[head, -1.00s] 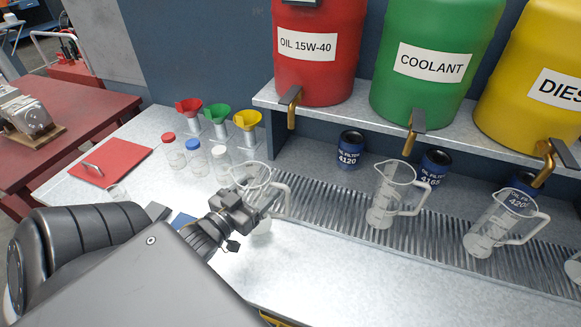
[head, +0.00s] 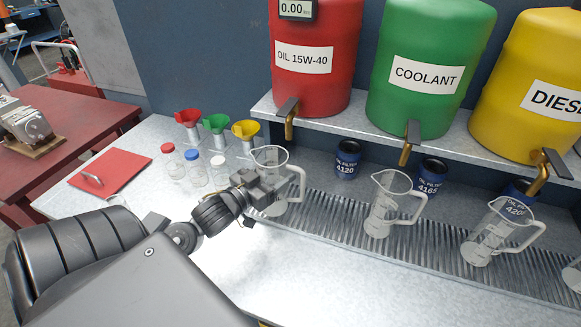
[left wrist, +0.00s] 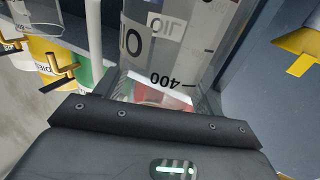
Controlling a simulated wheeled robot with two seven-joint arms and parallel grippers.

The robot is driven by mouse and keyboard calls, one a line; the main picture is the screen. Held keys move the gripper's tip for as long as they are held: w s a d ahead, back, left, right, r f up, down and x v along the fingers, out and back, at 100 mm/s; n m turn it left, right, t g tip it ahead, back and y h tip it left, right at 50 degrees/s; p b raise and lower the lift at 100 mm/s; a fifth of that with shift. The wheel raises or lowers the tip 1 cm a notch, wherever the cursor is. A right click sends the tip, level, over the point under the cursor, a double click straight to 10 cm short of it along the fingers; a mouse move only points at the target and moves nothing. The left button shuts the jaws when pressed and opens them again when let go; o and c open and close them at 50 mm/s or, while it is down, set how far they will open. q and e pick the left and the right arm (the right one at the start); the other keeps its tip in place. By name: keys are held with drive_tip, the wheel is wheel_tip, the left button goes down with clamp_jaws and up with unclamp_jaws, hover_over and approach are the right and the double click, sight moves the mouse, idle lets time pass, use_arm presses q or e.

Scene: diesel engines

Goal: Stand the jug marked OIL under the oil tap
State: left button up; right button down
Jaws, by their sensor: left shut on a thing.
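The clear jug (head: 269,161) is upright at the left end of the drip grating, a little left of and below the oil tap (head: 289,124). My left gripper (head: 277,188) is shut on its body from the front left. In the left wrist view the jug (left wrist: 172,50) fills the space between the fingers, and its OIL label and 400 mark show. The oil tap hangs from the red drum (head: 316,62) labelled OIL 15W-40. Whether the jug's base touches the grating is unclear. My right gripper is not in view.
Blue oil filter cans (head: 347,159) stand behind. Small bottles (head: 195,166) and coloured funnels (head: 216,124) are at the left.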

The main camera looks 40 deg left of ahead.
use_arm(q)
drive_tip(key=w+f+p, duration=0.2)
drive_tip(key=w+f, duration=0.1)
drive_tip(key=w, duration=0.3)
drive_tip(key=shift+d+f, duration=0.2)
drive_tip(key=shift+f, duration=0.05)
drive_tip(key=shift+w, duration=0.1)
drive_tip(key=o, duration=1)
drive_tip(key=shift+f, duration=0.1)
